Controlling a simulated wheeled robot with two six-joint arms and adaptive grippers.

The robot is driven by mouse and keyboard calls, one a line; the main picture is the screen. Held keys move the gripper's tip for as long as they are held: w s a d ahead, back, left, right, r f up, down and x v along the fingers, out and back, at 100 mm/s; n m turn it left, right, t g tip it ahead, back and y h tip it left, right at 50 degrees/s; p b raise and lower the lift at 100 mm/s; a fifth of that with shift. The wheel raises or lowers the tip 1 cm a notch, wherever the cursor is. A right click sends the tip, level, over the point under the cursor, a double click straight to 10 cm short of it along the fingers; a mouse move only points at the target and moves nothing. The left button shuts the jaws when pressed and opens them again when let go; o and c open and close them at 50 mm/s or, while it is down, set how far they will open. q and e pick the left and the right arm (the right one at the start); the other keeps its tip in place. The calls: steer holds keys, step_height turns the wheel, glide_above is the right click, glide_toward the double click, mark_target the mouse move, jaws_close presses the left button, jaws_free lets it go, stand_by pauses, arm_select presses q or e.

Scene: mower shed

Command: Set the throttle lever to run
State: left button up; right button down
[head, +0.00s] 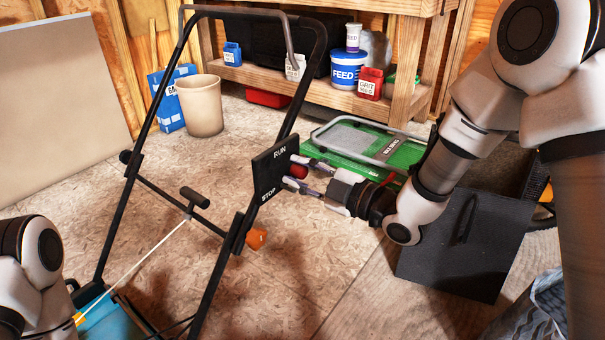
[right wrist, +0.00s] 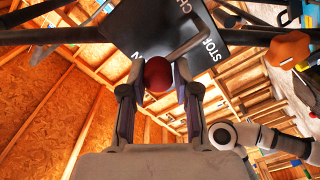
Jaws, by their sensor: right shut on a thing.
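The throttle lever's red knob (head: 299,172) stands out from the right side of a black control plate (head: 268,180) on the mower handle. The plate reads RUN at its upper end and STOP at its lower end. The knob sits between the two words. My right gripper (head: 296,173) has a finger on each side of the knob and is shut on it. In the right wrist view the red knob (right wrist: 158,74) lies between the fingertips, and a grey lever arm (right wrist: 196,45) runs from it across the plate. My left gripper is out of view; only part of that arm shows at lower left.
The black tubular handle (head: 166,95) rises around the plate. An orange knob (head: 257,238) sits below the plate. A beige bin (head: 200,105) and wooden shelf (head: 300,85) stand behind.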

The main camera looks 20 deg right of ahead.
steer(key=shift+s+f, duration=0.1)
steer(key=shift+f, duration=0.05)
steer(key=c, duration=1.1)
jaws_free()
steer(key=shift+o, duration=1)
steer(key=shift+d, duration=0.1)
steer(key=shift+s+d, duration=0.15)
steer(key=shift+s, duration=0.05)
steer(key=v, duration=1.1)
steer(key=shift+s+d, duration=0.15)
steer(key=shift+d, duration=0.1)
